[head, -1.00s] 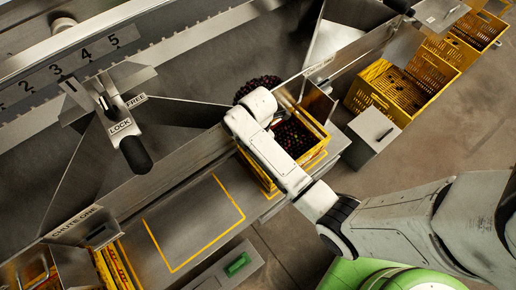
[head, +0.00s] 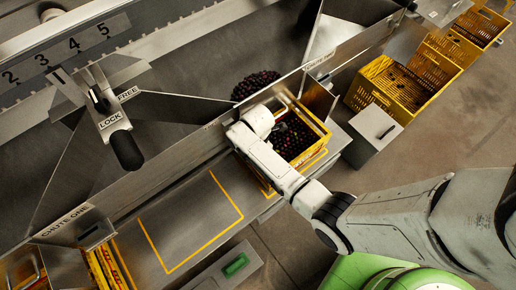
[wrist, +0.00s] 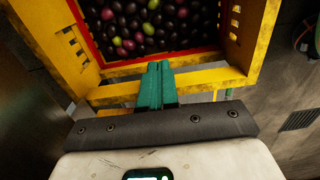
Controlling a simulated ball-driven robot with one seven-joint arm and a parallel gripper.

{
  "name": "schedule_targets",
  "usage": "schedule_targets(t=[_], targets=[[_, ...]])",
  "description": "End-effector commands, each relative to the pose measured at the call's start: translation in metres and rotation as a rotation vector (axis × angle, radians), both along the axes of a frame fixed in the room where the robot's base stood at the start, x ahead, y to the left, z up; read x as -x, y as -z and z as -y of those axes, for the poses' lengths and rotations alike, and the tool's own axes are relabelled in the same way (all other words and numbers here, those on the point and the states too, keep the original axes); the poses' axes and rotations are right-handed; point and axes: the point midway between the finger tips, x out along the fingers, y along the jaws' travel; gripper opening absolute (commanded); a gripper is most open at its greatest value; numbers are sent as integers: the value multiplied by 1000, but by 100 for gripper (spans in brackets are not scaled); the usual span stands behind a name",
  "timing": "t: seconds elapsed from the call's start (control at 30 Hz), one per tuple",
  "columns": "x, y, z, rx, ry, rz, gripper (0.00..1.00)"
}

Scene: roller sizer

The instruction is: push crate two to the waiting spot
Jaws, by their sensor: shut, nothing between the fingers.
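Crate two, a yellow crate (head: 322,127) filled with dark, reddish and green fruit, stands on the bench under the right-hand chute. An empty yellow outline (head: 205,237) on the grey bench, left of the crate, looks like the waiting spot. My gripper (wrist: 157,68) is shut with nothing between its teal fingers. In the wrist view its tips overlap the crate's near yellow rail; I cannot tell whether they touch it. In the head view the arm's end is at the crate's left side and hides the fingers and part of that side.
Fruit is heaped at the chute mouth (head: 257,84) behind the crate. A grey box (head: 374,133) and other yellow crates (head: 393,86) stand to the right. A lever (head: 124,148) is at upper left, and a green button (head: 236,265) is at the front.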

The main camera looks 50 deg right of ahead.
Motion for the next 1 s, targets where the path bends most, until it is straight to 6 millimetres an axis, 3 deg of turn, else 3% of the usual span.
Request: schedule_targets(t=[0.23,0.37,1.0], targets=[[-1,-1,-3,0,-1,0,0],[-6,-4,-24,-1,-8,-1,0],[-52,1,-211,-2,-9,1,0]])
